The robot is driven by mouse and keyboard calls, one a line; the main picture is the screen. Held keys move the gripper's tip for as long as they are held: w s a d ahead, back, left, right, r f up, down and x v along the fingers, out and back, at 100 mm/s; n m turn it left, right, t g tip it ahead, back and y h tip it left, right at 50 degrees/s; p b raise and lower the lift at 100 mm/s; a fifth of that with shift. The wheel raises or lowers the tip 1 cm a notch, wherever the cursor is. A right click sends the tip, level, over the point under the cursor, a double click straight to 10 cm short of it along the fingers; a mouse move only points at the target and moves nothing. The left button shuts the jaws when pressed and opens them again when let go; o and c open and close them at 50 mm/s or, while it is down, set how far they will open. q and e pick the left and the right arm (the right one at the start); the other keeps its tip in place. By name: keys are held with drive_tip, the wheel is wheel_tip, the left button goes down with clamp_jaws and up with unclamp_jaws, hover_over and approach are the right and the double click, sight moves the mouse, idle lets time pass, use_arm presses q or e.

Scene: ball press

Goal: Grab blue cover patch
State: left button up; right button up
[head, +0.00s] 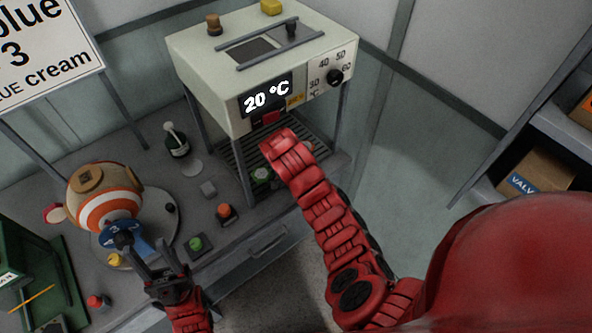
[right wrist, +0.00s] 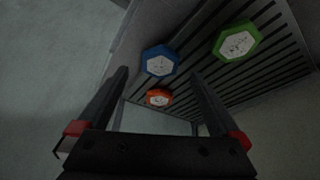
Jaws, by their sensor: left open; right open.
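In the right wrist view, a blue hexagonal patch (right wrist: 160,60) with a pale speckled face lies on a slatted rack (right wrist: 285,62). It appears between and beyond the open, empty fingertips of my right gripper (right wrist: 158,74). An orange hexagonal patch (right wrist: 158,98) lies just below it in the picture, and a green one (right wrist: 236,43) to its right. In the head view the right gripper is hidden at the machine (head: 212,88), where the green patch (head: 262,173) shows on the rack. My left gripper (head: 150,250) is open near a blue part (head: 122,231) on the striped ball (head: 100,200).
The machine's legs stand close around the right arm. A shelf with a cardboard box (head: 535,172) is at right.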

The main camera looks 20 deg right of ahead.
drive_tip(key=shift+w+d, duration=0.15)
drive_tip(key=shift+w, duration=0.15)
drive_tip(key=shift+w+f, duration=0.1)
drive_tip(key=shift+p+x, duration=1)
drive_tip(key=shift+x, duration=1.4)
drive_tip(key=shift+d, duration=0.15)
drive_tip(key=shift+c, duration=0.3)
drive_tip(key=c, duration=1.2)
